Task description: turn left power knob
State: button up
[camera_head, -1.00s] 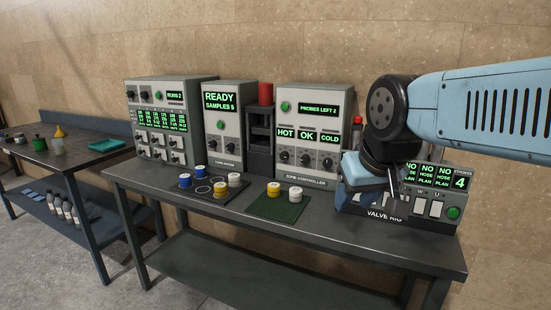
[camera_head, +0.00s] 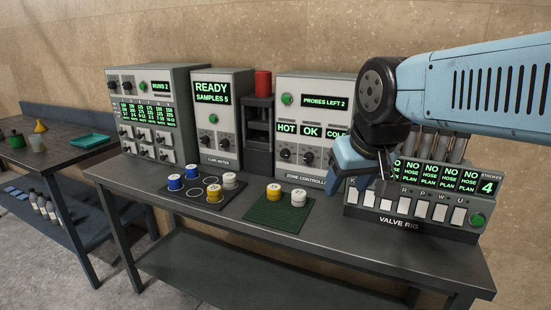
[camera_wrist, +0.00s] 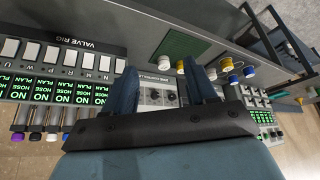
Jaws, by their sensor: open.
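Three grey units with black knobs stand on the bench in the head view. The left unit (camera_head: 152,112) has two knobs (camera_head: 119,86) at its top left and rows of switches below. The cure meter (camera_head: 224,118) has two knobs (camera_head: 208,141). The zone controller (camera_head: 315,88) shows two knobs (camera_head: 296,155); its right end is hidden behind my gripper (camera_head: 362,165). Knob labels are too small to read. My gripper is open and empty, in front of the gap between zone controller and valve rig. In the wrist view, the zone controller (camera_wrist: 158,82) shows between the fingers (camera_wrist: 162,65).
The valve rig (camera_head: 410,222) with white switches stands close right of my gripper. A dark mat (camera_head: 205,204) and a green mat (camera_head: 275,213) carry blue, white and yellow pots at the front. A red-topped press (camera_head: 259,128) stands between cure meter and zone controller.

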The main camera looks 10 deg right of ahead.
jog(key=shift+o, duration=0.5)
jog(key=shift+w+d+f+h, duration=0.2)
jog(key=shift+w+f+h, duration=0.05)
jog(key=shift+w+h, duration=0.1)
jog(key=w+d+f+m+g+h, duration=0.1)
jog(key=w+d+f+g+h, duration=0.3)
jog(key=w, duration=0.4)
jog(key=n+t+h, duration=0.4)
jog(key=t+h, duration=0.3)
jog(key=t, duration=0.5)
send_near(283, 155)
jog(key=x, duration=0.8)
jog(key=shift+d+f, duration=0.1)
jog(key=shift+d, duration=0.05)
jog(key=shift+c, duration=0.3)
jog(key=c, duration=1)
